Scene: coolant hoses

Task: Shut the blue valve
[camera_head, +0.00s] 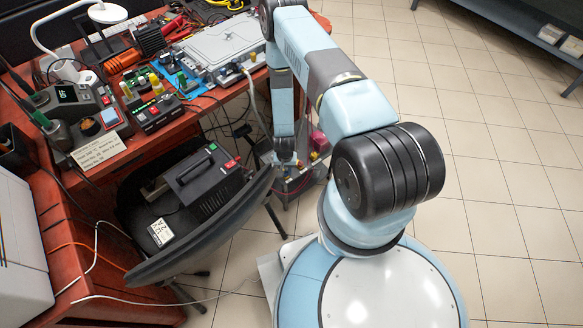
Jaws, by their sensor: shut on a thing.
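My gripper (289,164) is at the lower end of my arm, low down between the black chair and my base. It is small and partly hidden in this view. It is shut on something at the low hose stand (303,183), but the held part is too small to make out. A pink part (319,138) stands just right of my gripper, with small coloured fittings below it. I cannot pick out the blue valve with certainty, nor tell how its handle is turned.
A black chair (190,262) bearing a black case (203,180) with a handle stands close left of my gripper. A red workbench (150,150) crowded with tools and a grey case (212,48) fills the upper left. The tiled floor (490,170) at right is clear.

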